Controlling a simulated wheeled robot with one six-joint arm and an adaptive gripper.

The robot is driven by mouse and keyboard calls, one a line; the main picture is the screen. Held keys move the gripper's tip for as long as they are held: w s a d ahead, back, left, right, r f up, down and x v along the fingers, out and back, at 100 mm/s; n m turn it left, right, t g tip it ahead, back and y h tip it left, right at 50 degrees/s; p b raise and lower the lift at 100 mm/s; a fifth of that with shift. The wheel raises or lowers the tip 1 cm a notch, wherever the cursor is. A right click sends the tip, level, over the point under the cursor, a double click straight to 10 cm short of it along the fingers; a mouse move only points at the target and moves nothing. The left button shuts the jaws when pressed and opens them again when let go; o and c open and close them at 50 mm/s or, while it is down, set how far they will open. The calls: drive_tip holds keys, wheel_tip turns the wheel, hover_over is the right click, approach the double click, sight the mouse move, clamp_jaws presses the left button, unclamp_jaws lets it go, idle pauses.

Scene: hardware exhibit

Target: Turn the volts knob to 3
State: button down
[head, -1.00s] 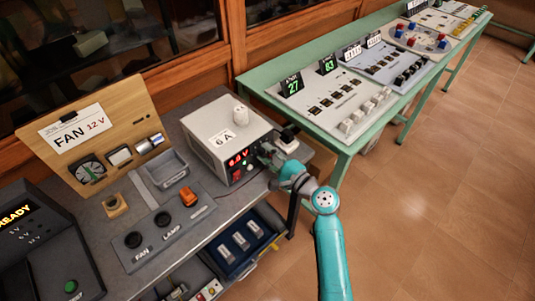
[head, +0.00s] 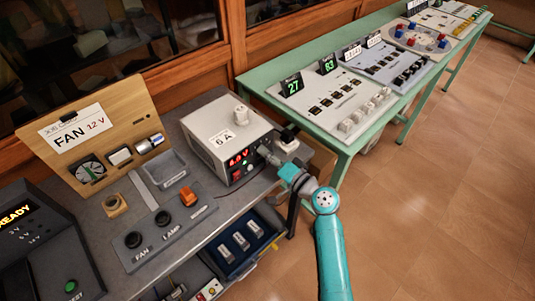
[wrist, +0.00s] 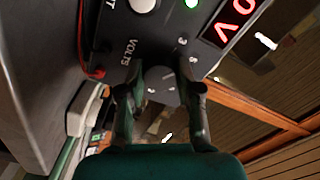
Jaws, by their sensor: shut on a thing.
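The power supply (head: 228,138) is a pale box on the grey bench. Its red display (head: 239,157) seems to read 4.0 V, though the first digit is small. In the wrist view only the end of the display (wrist: 236,19) shows. The grey volts knob (wrist: 161,82) lies below the VOLTS label, with the figures 3 and 6 close by on the dark panel. My gripper (wrist: 159,76) has one finger on each side of the knob and is shut on it. In the head view my gripper (head: 268,155) reaches the panel's right side and hides the knob.
A FAN 12 V board (head: 130,120), a switch panel (head: 165,235) and a READY box (head: 45,245) stand left of the supply. A green table (head: 262,92) with exhibits stands to the right. The floor at the right is clear.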

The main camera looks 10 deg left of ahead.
drive_tip(key=shift+f+n, duration=0.1)
drive_tip(key=shift+n, duration=1.9)
drive_tip(key=c, duration=0.8)
unclamp_jaws()
drive_tip(key=v, duration=1.2)
drive_tip(key=shift+s, duration=0.1)
